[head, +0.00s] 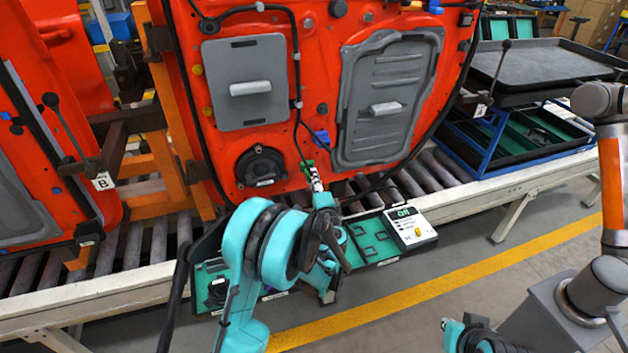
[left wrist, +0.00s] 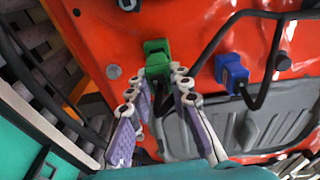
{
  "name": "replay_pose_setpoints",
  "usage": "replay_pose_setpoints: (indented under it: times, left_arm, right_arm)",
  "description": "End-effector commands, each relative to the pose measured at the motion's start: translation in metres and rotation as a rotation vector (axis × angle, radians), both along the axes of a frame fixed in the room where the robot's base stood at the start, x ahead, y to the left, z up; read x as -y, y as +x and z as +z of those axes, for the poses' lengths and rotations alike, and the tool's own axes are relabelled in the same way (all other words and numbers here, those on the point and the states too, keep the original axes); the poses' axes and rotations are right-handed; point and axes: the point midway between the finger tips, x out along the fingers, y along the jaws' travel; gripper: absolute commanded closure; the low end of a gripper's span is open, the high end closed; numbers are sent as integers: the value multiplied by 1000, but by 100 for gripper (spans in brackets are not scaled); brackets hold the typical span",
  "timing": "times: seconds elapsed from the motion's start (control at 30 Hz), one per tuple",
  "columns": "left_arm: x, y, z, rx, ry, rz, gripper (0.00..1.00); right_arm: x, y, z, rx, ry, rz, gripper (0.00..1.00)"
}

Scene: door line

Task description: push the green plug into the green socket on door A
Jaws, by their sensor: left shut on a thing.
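Door A (head: 330,60) is the large red panel in the middle of the head view. My left gripper (head: 312,178) is at its lower part. In the left wrist view its pale fingers (left wrist: 157,84) are shut on the green plug (left wrist: 157,70). Just beyond the plug, and seeming to touch it, is the green socket (left wrist: 155,46) on the red surface. The fingers partly cover the plug, and I cannot tell how deep it sits. In the head view both show only as a small green patch at the fingertips.
A blue connector (left wrist: 232,72) with a black cable is on the door right of the socket. A black speaker (head: 261,167) is left of the gripper. Below are conveyor rollers (head: 400,182) and a tray with a meter (head: 410,227). Red door B (head: 40,190) stands left.

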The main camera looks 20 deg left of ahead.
Motion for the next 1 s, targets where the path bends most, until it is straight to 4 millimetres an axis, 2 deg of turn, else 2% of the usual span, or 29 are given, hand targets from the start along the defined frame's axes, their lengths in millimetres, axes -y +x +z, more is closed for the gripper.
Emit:
replay_pose_setpoints:
  times: [1.0]
  left_arm:
    - [-9,13,0,0,0,1,100]
  right_arm:
    - [0,0,-3,0,0,0,100]
